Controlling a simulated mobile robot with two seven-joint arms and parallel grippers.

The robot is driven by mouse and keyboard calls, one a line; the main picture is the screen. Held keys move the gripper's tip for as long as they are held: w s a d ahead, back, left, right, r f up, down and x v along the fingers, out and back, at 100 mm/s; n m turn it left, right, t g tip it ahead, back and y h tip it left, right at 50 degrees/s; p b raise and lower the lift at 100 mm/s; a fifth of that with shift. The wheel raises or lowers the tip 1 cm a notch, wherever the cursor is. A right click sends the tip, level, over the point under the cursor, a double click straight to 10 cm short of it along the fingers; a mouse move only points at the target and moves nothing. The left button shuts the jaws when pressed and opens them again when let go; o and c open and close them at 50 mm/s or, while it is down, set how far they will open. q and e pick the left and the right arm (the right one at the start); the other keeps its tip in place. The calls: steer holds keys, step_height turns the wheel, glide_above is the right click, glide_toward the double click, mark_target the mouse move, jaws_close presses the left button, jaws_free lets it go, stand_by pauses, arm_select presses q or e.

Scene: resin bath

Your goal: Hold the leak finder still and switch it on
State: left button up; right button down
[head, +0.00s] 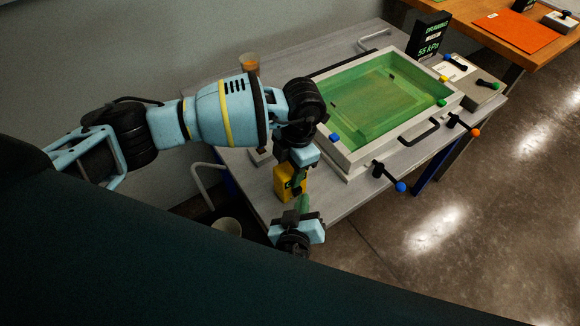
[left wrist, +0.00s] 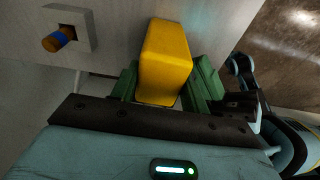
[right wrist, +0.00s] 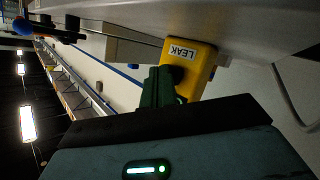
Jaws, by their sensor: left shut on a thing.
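The leak finder (head: 281,186) is a yellow box at the near left edge of the grey table. My left gripper (head: 291,176) is above it and shut on it; the left wrist view shows the box (left wrist: 166,55) between its green fingers. In the right wrist view, a face of the box (right wrist: 205,60) bears a LEAK label and a dark round knob (right wrist: 177,73). My right gripper (head: 303,200) is below, its green fingers (right wrist: 160,82) together with their tips at the knob. I cannot tell whether they touch it.
A pale tray of green resin (head: 380,92) fills much of the table (head: 343,203). Blue-tipped (head: 400,187) and orange-tipped (head: 475,132) handles jut from its front. The floor at the right is open.

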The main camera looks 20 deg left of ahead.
steer(key=shift+w+a, duration=0.1)
stand_by(0.6)
steer(key=shift+w+a, duration=0.2)
steer(key=shift+a, duration=0.05)
steer(key=shift+s+d, duration=0.3)
steer(key=shift+d, duration=0.05)
stand_by(0.4)
steer(key=shift+d, duration=0.1)
steer(key=s+d, duration=0.3)
steer(key=d, duration=0.1)
steer(key=shift+s+d, duration=0.25)
steer(key=shift+s, duration=0.15)
arm_select(q)
steer(key=o, duration=1.2)
steer(key=shift+c, duration=0.2)
